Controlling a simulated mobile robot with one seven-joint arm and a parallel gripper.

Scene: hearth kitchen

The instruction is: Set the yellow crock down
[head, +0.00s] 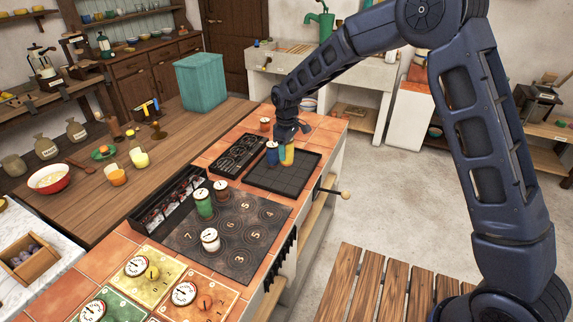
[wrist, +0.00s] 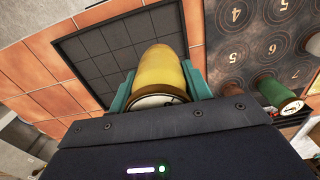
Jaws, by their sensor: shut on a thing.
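The yellow crock (head: 288,156) is in my gripper (head: 281,150), over the far part of a black gridded tray (head: 276,181). In the wrist view the crock (wrist: 162,75) sits between my teal fingers (wrist: 160,88), with a white dial face at its near end. The gridded tray (wrist: 92,60) lies beyond it. I cannot tell whether the crock's base touches the tray.
A teal box (head: 201,82) stands behind on the wooden counter. The tray's front looks clear.

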